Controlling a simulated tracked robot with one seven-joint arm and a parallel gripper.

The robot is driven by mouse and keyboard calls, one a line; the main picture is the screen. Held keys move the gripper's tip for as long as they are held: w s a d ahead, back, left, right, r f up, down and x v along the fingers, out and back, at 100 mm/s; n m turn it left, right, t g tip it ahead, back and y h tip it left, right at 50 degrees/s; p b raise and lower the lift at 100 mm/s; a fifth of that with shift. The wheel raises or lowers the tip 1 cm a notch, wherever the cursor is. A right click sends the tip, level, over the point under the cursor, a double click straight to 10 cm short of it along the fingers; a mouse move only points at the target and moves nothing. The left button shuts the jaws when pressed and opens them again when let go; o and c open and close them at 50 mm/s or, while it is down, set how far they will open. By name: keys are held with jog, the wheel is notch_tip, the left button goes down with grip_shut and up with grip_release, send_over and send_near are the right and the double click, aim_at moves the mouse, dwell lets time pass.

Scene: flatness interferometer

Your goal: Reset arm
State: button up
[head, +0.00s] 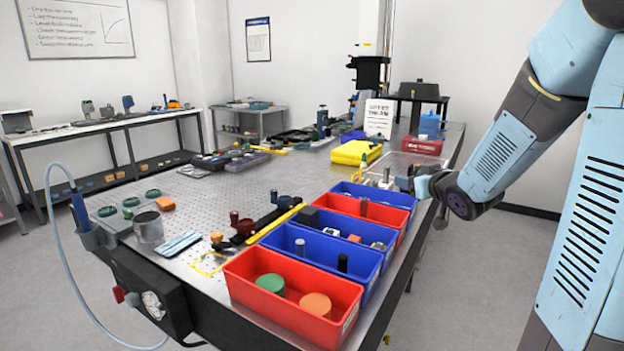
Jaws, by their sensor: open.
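My arm comes in from the right, and its blue and dark grey links reach over the right edge of the optical table (205,195). My gripper (388,178) is small in the head view, just beyond the row of bins. It is open, and I see nothing held in it. Its fingertips are partly lost against the clear tray (408,160) behind. The nearest bin to it is the far blue bin (400,203).
Red and blue bins line the right edge, with a red bin (335,330) nearest holding a green and an orange disc. Floor (490,270) right of the table is clear.

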jog(key=s+a+r+m+g+h, duration=0.1)
jog(key=s+g, duration=0.3)
jog(key=s, duration=1.1)
jog(key=s+a+r+m+g+h, duration=0.2)
jog(key=s+g, duration=0.3)
jog(key=s, duration=1.1)
jog(key=shift+a+m, duration=0.45)
jog(key=shift+m, duration=0.15)
